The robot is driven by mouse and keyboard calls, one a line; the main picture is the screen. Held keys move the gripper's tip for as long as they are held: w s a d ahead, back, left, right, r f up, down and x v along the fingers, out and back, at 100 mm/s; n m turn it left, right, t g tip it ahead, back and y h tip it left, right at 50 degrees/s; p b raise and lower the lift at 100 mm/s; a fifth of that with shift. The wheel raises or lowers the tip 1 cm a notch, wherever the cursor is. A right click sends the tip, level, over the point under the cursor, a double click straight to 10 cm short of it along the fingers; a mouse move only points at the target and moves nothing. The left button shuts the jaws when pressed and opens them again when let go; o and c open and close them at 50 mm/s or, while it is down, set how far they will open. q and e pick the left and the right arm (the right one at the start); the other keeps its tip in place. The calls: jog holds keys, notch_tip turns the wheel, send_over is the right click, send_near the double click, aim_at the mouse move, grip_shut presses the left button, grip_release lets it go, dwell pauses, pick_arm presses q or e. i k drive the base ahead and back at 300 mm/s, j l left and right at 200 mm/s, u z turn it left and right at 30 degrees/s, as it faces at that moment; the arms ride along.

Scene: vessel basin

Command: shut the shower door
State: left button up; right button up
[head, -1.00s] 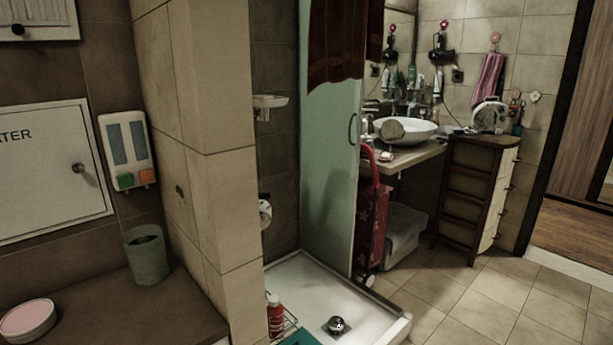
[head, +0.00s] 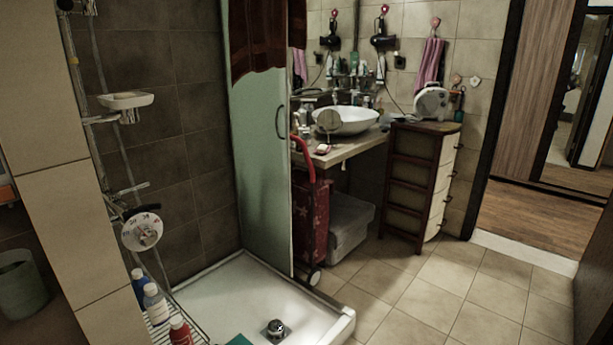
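The shower door (head: 262,170) is a pale green glass panel in the middle left of the head view. It stands at the far side of the white shower tray (head: 240,290). A dark curved handle (head: 281,122) is on its right edge. A dark red cloth (head: 262,40) hangs over its top and hides part of the glass. The tray's near right side is uncovered by any panel. Neither of my grippers is in view.
A red trolley (head: 311,215) stands just right of the door. Behind are the washbasin (head: 346,121) and a wooden drawer cabinet (head: 417,185). A wire rack with bottles (head: 155,303) sits at the tray's near left. The tiled floor (head: 440,290) at right is clear.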

aim_at(262, 117)
jog(key=i+l+z, duration=0.85)
jog(key=i, duration=0.4)
jog(key=i+l+z, duration=0.1)
jog(key=i, duration=0.45)
jog(key=i+u, duration=0.45)
jog(key=i+l+u, duration=0.3)
jog(key=u, duration=0.2)
jog(key=i+u, duration=0.2)
jog(key=u, duration=0.2)
jog(key=i+l+u, duration=0.15)
jog(key=u, duration=0.25)
jog(key=i+l+u, duration=0.15)
jog(key=u, duration=0.25)
